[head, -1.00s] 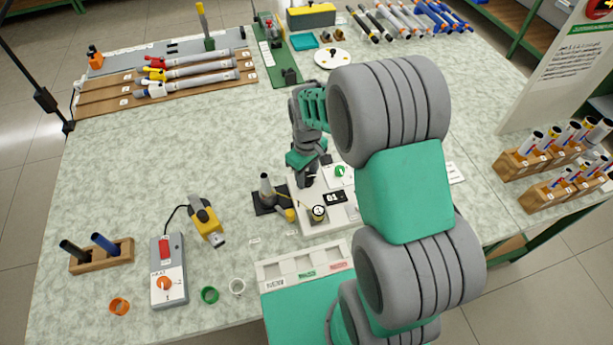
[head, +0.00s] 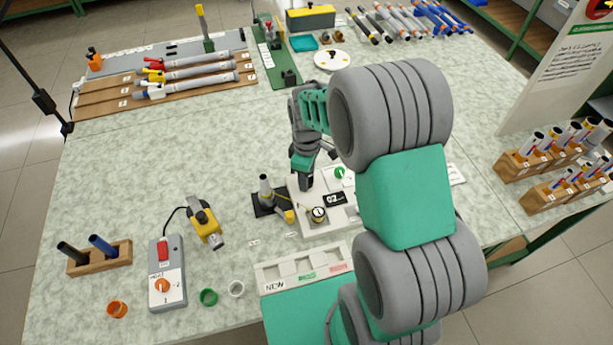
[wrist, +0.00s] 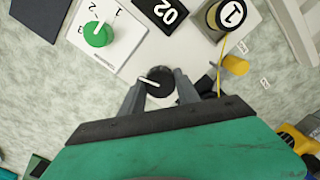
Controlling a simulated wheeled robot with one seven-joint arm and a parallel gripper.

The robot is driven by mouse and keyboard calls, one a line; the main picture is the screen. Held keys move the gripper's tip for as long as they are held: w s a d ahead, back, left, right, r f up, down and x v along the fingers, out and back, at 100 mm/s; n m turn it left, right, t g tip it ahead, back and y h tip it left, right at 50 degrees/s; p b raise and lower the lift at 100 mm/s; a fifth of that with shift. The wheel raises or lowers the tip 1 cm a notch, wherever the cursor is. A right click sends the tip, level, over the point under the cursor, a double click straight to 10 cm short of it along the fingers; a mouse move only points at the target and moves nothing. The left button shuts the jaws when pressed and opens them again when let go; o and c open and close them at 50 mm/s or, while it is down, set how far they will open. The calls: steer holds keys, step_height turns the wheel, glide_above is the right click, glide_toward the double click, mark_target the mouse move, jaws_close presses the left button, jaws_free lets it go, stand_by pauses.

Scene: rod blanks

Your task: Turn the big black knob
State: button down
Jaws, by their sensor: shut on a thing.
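The big black knob (wrist: 157,83), with a white pointer line, sits on the white panel (wrist: 137,62). In the wrist view my gripper (wrist: 160,77) is shut on it, one finger on each side. The pointer line lies nearly across the picture, slightly tilted. In the head view my gripper (head: 304,183) is over the panel's left part and hides the knob.
A green knob (wrist: 98,34) with a numbered scale and a round gauge-like part (wrist: 229,14) marked 1 are close to my fingers. A dark stand (head: 266,197) with a grey cone is left of the panel. The table's middle left is clear.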

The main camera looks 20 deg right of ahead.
steer(key=c, duration=0.9)
jaws_free()
step_height(320, 180, up, 8)
steer(key=shift+f+b, duration=0.1)
steer(key=shift+b, duration=0.25)
